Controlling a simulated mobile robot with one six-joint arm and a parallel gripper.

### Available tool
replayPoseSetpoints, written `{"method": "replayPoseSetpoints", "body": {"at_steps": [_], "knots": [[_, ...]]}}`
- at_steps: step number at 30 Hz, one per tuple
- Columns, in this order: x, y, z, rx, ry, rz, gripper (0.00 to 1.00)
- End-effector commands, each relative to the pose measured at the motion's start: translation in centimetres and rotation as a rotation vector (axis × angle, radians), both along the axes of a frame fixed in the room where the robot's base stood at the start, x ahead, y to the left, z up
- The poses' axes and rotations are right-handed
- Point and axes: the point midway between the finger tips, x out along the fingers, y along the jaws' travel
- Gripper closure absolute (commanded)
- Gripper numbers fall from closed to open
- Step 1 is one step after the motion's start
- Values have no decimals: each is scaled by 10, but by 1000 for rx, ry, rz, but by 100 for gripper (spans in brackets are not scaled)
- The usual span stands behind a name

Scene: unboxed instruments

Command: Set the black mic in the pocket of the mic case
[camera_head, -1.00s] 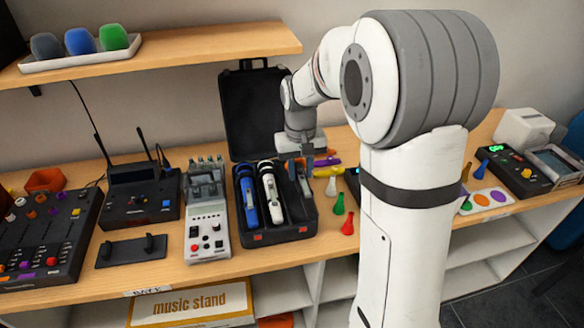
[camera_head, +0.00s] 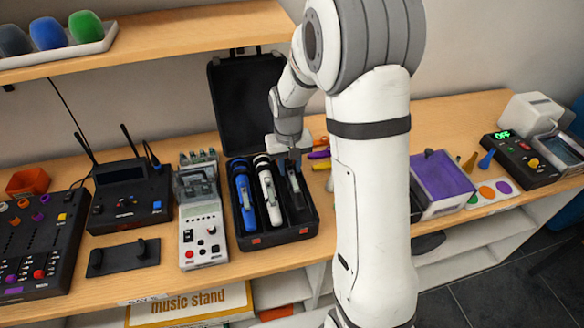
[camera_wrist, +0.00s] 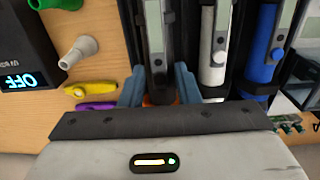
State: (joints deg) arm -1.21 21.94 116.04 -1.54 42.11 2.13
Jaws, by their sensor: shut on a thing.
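The black mic (camera_head: 295,190) is in line with the right-hand pocket of the open mic case (camera_head: 278,239), parallel to the other mics. In the wrist view the black mic (camera_wrist: 155,35) runs between my two blue fingertips. My gripper (camera_head: 293,160) is shut on its far end, at the back of the case. My gripper also shows in the wrist view (camera_wrist: 159,85). Whether the mic rests fully on the pocket floor I cannot tell. A white mic (camera_head: 268,190) and a blue mic (camera_head: 245,200) lie in the other pockets.
The raised case lid (camera_head: 245,105) stands behind my gripper. A grey mixer-like device (camera_head: 203,225) stands close left of the case.

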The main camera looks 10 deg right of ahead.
Motion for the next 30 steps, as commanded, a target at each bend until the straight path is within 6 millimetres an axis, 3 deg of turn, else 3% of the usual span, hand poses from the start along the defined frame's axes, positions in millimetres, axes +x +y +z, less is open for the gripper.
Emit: {"method": "replayPoseSetpoints", "body": {"at_steps": [4, 14, 15, 23, 30], "knots": [[0, 0, -16, 0, 1, -1, 100], [0, -1, -20, 0, -1, -1, 100], [0, -1, -21, 0, 0, -1, 70], [0, -1, -20, 0, 0, -2, 49], [0, -1, -19, 0, 0, -2, 49]]}}
